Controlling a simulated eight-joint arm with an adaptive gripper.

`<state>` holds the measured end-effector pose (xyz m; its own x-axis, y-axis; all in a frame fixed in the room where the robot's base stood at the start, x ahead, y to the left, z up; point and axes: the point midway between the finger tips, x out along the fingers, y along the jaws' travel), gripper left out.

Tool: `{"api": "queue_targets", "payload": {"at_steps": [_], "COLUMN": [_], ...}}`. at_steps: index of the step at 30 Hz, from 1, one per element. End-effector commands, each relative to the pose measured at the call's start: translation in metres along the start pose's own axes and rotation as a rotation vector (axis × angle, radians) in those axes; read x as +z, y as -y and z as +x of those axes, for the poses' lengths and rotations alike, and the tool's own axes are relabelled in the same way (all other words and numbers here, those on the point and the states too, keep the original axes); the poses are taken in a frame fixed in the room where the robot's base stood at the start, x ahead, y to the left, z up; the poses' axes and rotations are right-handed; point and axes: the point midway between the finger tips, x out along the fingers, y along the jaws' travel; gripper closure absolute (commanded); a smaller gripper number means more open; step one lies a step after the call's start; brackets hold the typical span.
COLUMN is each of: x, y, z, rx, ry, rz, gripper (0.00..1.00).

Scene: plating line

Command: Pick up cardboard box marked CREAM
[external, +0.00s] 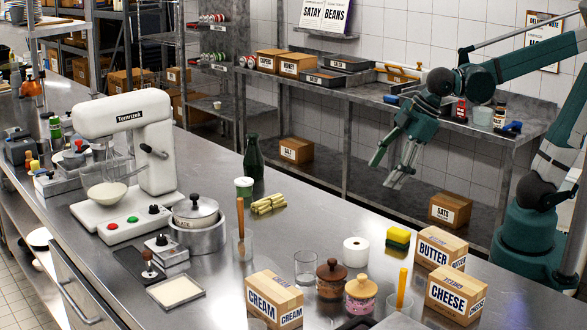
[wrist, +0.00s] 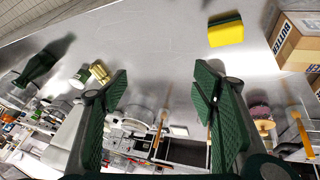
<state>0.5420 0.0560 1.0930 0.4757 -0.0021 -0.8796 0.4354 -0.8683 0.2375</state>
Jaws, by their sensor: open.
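The cardboard box marked CREAM (external: 275,298) stands on the steel counter (external: 330,215) near its front edge, at the bottom of the external view. Its label shows on two sides. My gripper (external: 386,172) is in the air above the far side of the counter, up and to the right of the box and well apart from it. My gripper's two green fingers (wrist: 160,74) are spread open with nothing between them. I cannot make out the CREAM box in the wrist view.
Boxes marked BUTTER (external: 440,247) and CHEESE (external: 456,295) stand to the right. A dark bottle (external: 254,165) stands farther back.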

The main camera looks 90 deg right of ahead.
Motion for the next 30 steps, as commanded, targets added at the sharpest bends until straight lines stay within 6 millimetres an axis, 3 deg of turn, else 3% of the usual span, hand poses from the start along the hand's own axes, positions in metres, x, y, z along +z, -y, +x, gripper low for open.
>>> {"api": "queue_targets", "payload": {"at_steps": [1,14,30], "x": [-0.014,-0.100,-0.205], "y": [-0.001,0.007,0.038], "z": [-0.003,0.000,0.020], "rx": [-0.003,-0.026,-0.061], "ry": [0.006,0.067,0.139], "rz": [-0.035,-0.331,-0.702], "gripper": [0.41,0.41,0.41]}}
